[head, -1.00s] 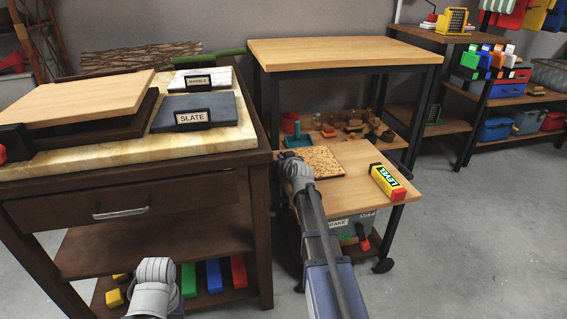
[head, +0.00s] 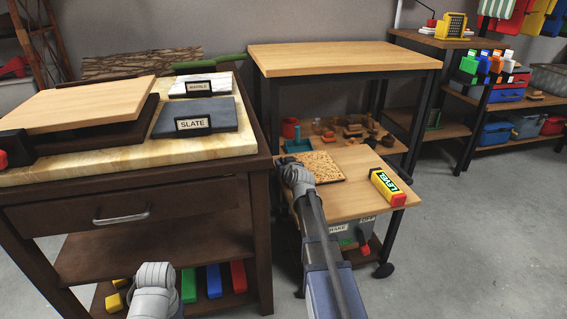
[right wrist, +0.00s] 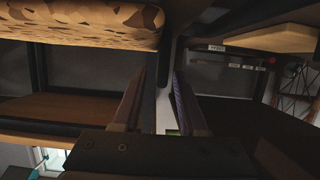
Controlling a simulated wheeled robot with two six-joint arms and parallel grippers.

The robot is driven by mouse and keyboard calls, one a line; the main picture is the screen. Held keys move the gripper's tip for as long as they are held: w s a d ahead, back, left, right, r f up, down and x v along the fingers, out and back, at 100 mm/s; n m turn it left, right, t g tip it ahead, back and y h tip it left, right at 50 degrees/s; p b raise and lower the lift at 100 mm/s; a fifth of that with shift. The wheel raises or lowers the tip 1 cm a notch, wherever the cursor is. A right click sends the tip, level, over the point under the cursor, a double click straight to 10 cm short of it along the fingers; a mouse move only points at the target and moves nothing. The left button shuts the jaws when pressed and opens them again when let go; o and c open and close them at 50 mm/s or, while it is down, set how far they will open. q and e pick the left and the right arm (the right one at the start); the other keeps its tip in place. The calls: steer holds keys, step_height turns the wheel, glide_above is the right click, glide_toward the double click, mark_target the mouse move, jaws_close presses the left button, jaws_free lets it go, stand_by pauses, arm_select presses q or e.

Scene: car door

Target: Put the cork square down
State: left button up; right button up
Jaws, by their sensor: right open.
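The cork square (head: 320,167) is a speckled tan slab lying flat on the pulled-out lower wooden shelf (head: 345,203) of the cart. My right gripper (head: 283,163) is at its left edge, mostly hidden behind my own wrist. In the right wrist view the cork square (right wrist: 80,18) fills the upper left, beside the fingers rather than between them. The right gripper's fingers (right wrist: 165,85) are apart with nothing between them. Whether a finger still touches the cork I cannot tell. Of my left arm only a grey link shows at the bottom; its gripper is not visible.
A yellow and red level (head: 387,187) lies right of the cork on the same shelf. Small wooden pieces and a teal tray (head: 298,145) sit behind it. The brown cabinet (head: 120,208) stands close on the left. The cart's upper top (head: 345,58) is bare.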

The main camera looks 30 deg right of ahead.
steer(key=p+v, duration=0.3)
steer(key=v, duration=0.8)
steer(key=shift+s, duration=0.2)
